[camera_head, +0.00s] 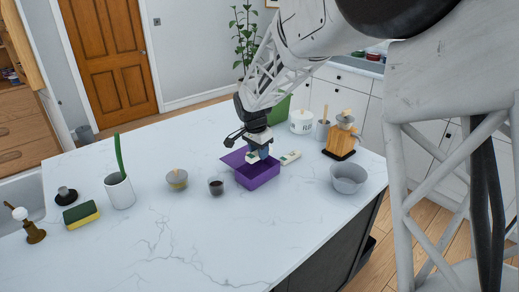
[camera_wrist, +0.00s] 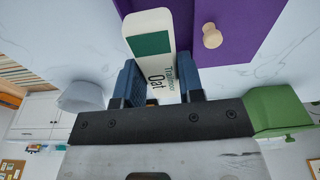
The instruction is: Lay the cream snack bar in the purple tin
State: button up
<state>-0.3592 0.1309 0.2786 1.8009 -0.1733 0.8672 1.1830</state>
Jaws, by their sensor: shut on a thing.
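The cream snack bar (camera_wrist: 155,65), with a green patch and dark lettering, is held between the blue fingers of my gripper (camera_wrist: 160,85) in the wrist view. In the head view my gripper (camera_head: 260,153) is pointed down, over the back part of the purple tin (camera_head: 260,178). The bar (camera_head: 254,157) shows there only as a small pale piece by the fingers. The tin is open on top, and a purple flap or lid (camera_head: 233,158) shows at its back left. A purple surface with a round wooden knob (camera_wrist: 212,37) shows beside the bar in the wrist view.
A white item with a green mark (camera_head: 290,157) lies right of the tin. A dark cup (camera_head: 216,186) and a lidded jar (camera_head: 177,179) stand to the left, a grey bowl (camera_head: 348,178) to the right. A green container (camera_head: 279,111) is behind. The counter's front is clear.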

jog(key=shift+f, duration=0.2)
jog(key=shift+f, duration=1.65)
jog(key=o, duration=1.1)
jog(key=shift+c, duration=0.2)
jog(key=shift+r, duration=0.1)
jog(key=shift+s+a+r, duration=0.15)
jog(key=shift+r, duration=1.1)
jog(key=shift+s+a+r, duration=0.1)
jog(key=shift+r, duration=1.15)
jog(key=shift+s+a+r, duration=0.15)
jog(key=shift+r, duration=1.1)
